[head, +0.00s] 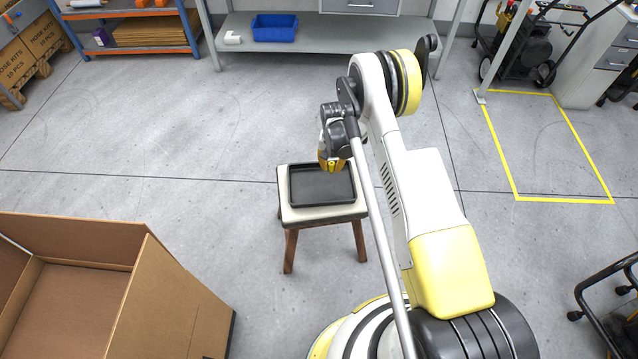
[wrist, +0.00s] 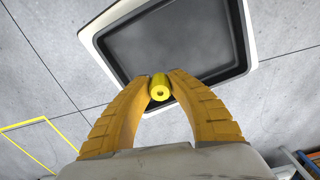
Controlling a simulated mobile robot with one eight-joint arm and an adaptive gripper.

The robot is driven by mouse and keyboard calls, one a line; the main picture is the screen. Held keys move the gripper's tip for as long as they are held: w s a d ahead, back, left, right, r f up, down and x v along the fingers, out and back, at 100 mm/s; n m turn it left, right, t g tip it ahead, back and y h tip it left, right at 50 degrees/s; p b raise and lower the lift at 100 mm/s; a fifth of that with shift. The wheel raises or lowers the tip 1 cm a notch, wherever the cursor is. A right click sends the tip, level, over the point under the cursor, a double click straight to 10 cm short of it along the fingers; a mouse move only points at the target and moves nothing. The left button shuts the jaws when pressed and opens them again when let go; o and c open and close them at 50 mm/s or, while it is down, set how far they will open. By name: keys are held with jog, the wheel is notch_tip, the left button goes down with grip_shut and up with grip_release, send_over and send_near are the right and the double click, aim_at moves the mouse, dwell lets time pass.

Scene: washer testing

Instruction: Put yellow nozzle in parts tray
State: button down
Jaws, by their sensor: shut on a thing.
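The yellow nozzle (wrist: 160,90) is a small cylinder with a hole in its end, held between the fingertips of my gripper (wrist: 159,84) in the wrist view. In the head view my gripper (head: 333,164) hangs over the far right part of the parts tray (head: 322,200); the nozzle is hard to make out there. The parts tray is black, shallow and empty where visible, and it also shows in the wrist view (wrist: 188,38) beyond the fingertips. The gap in height between nozzle and tray is unclear.
The tray rests on a white-topped stool (head: 325,214) with wooden legs. A large open cardboard box (head: 170,300) stands at the lower left. A workbench with a blue bin (head: 275,28) is at the back. Floor around the stool is clear.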

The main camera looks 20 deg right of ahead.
jog(key=a+f, duration=0.1)
jog(key=a+f+b, duration=0.1)
jog(key=a, duration=0.1)
jog(key=shift+a+f, duration=0.15)
jog(key=shift+a, duration=0.15)
jog(key=shift+a+f, duration=0.1)
jog(key=shift+f, duration=0.1)
notch_tip(320, 180, down, 4)
jog(key=shift+r+b, duration=0.1)
jog(key=shift+b, duration=1)
jog(key=shift+r, duration=0.1)
jog(key=c, duration=1.3)
grip_release()
